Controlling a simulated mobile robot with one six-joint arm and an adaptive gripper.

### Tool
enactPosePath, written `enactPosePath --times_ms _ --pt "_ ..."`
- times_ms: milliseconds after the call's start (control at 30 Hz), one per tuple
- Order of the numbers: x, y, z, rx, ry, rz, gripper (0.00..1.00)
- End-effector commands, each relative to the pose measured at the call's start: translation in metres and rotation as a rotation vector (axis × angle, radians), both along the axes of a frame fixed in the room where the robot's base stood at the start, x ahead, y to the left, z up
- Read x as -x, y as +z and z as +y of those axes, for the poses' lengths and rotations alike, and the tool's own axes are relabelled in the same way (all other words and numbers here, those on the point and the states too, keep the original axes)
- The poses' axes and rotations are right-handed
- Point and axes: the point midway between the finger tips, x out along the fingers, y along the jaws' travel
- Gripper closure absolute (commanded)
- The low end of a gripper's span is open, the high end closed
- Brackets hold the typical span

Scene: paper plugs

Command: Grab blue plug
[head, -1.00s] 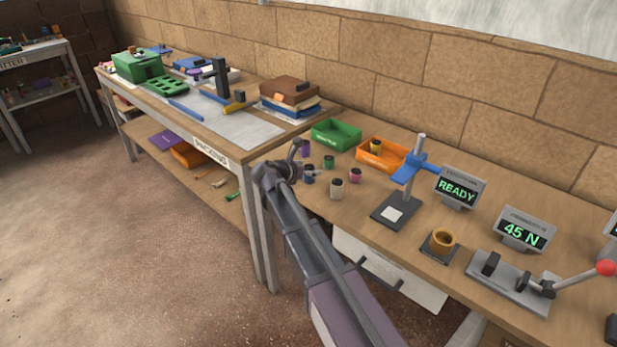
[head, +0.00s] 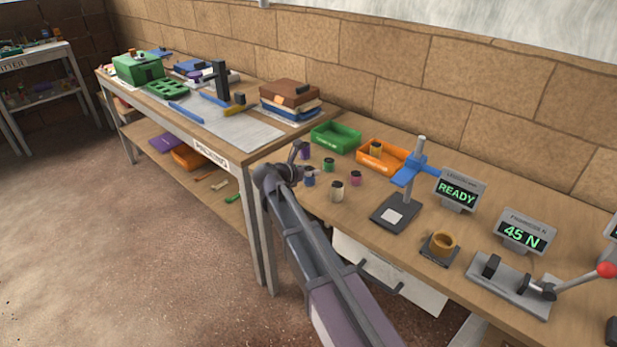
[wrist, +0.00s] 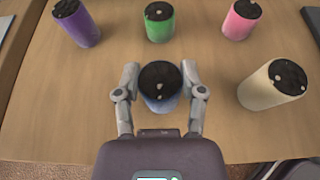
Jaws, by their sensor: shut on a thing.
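The blue plug (wrist: 160,103) is a short upright cylinder with a black top, standing between my gripper's fingers in the wrist view. My gripper (wrist: 160,90) is shut on it, one finger on each side. In the head view the blue plug (head: 310,181) shows small at the end of my arm, partly hidden by my gripper (head: 304,174). Whether it still touches the table cannot be told.
Around it stand a purple plug (wrist: 78,24), a green plug (wrist: 160,22), a pink plug (wrist: 240,20) and a cream plug (wrist: 270,86). Behind are a green tray (head: 347,145) and an orange tray (head: 366,163).

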Motion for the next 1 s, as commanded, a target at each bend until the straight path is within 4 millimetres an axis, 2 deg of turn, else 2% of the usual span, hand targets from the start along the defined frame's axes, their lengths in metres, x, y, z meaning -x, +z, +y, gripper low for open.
enactPosePath --times_ms 467,900,1000 --pt "0.0 0.006 0.0 -0.001 0.0 0.001 0.84" --pt "0.0 0.041 0.0 0.0 0.0 0.0 0.84" --pt "0.027 0.038 -0.009 -0.001 0.0 0.001 0.84"
